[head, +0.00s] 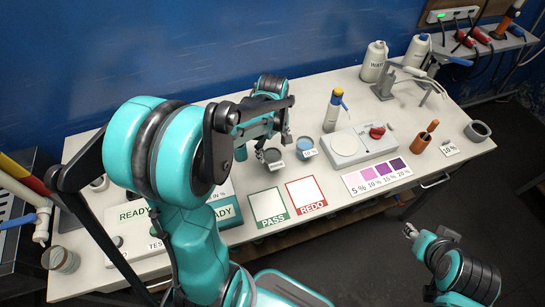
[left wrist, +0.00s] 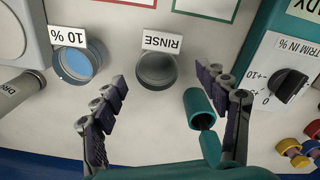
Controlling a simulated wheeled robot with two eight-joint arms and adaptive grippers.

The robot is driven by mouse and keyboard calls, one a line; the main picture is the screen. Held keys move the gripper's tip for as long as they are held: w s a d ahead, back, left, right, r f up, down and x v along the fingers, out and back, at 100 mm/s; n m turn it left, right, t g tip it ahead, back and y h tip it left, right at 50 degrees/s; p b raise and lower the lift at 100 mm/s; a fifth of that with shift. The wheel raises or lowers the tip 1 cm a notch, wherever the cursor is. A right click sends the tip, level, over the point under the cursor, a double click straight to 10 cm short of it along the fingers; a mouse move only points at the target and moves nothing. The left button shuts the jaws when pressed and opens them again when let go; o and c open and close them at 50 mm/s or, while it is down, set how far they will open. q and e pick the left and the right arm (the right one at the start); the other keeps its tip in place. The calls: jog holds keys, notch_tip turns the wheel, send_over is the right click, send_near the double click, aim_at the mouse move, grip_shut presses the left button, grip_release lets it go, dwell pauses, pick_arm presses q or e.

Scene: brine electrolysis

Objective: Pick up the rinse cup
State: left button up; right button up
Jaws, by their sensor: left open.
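The rinse cup (left wrist: 157,72) is a small grey, open-topped cup standing upright on the table behind a RINSE label (left wrist: 162,41) in the left wrist view. In the head view the rinse cup (head: 272,157) is just below my left gripper (head: 264,138). My left gripper (left wrist: 170,88) is open and empty, with its fingers spread on either side of the near side of the cup and the cup just beyond the fingertips. My right gripper (head: 411,231) is at the lower right in the head view, away from the table; its jaws are too small to judge.
A blue-filled 10 % cup (left wrist: 82,62) stands beside the rinse cup. A teal cylinder (left wrist: 199,108) is close to the right finger in the wrist view. A control box with a TRIM knob (left wrist: 289,85) stands at the right there. PASS (head: 268,207) and REDO (head: 307,195) mats lie in front.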

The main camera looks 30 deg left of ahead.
aim_at(274, 159)
pick_arm(q)
jog(key=f, duration=0.1)
jog(key=f+b, duration=0.1)
jog(key=shift+w+a+f, duration=0.1)
jog(key=shift+w+f, duration=0.15)
jog(key=shift+f, duration=0.3)
jog(key=f+b, duration=0.1)
jog(key=f, duration=0.1)
jog(key=f+b, duration=0.1)
jog(key=f, duration=0.1)
jog(key=shift+w+f, duration=0.2)
jog(key=shift+f, duration=0.2)
jog(key=shift+r, duration=0.1)
jog(key=shift+c, duration=0.3)
jog(key=c, duration=1.3)
